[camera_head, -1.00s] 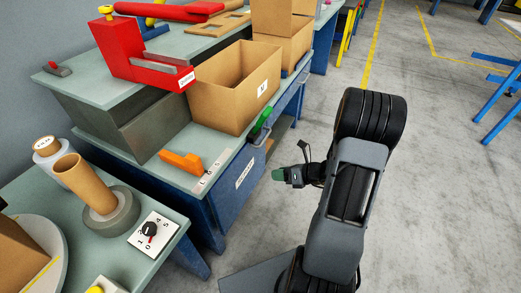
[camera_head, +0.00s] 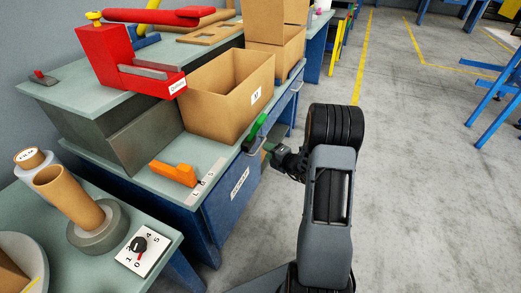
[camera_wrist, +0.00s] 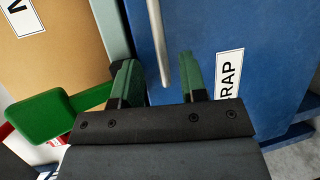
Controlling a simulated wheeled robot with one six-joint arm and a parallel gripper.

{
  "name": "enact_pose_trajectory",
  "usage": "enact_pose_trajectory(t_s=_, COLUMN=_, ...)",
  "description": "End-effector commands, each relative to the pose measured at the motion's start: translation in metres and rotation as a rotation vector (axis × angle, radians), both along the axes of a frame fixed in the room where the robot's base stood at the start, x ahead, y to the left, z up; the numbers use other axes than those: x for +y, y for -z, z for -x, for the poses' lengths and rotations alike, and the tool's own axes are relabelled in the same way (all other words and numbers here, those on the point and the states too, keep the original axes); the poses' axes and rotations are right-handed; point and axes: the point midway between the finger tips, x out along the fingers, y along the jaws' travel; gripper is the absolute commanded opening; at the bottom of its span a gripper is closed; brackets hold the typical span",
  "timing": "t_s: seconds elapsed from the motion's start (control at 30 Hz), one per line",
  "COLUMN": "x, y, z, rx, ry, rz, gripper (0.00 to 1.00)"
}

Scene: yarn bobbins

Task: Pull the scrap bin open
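The scrap bin is a blue drawer front (camera_head: 232,196) under the bench top, with a white label; its label, partly hidden, reads "RAP" in the wrist view (camera_wrist: 229,75). It looks shut. Its grey bar handle (camera_head: 257,147) stands out near the bench edge. My gripper (camera_head: 268,148) is at this handle, its fingertips small and partly hidden in the head view. In the wrist view my gripper (camera_wrist: 160,80) is open, its two green fingers on either side of the handle bar (camera_wrist: 157,35), with gaps visible on both sides.
A green lever (camera_head: 254,132) sits at the bench edge close to my gripper and shows large at left in the wrist view (camera_wrist: 45,116). An open cardboard box (camera_head: 210,105) and an orange block (camera_head: 173,172) are on the bench. The floor (camera_head: 410,200) to the right is clear.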

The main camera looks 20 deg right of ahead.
Motion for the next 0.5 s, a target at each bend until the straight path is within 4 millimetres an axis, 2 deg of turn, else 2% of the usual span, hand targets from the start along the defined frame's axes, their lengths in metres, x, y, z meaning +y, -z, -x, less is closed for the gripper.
enact_pose_trajectory(t_s=0.2, x=0.012, y=0.008, z=-0.032, rx=-0.001, ry=-0.001, rz=0.001, gripper=0.39)
enact_pose_trajectory(t_s=0.5, x=0.018, y=0.011, z=-0.052, rx=0.0, ry=0.001, rz=0.001, gripper=0.39)
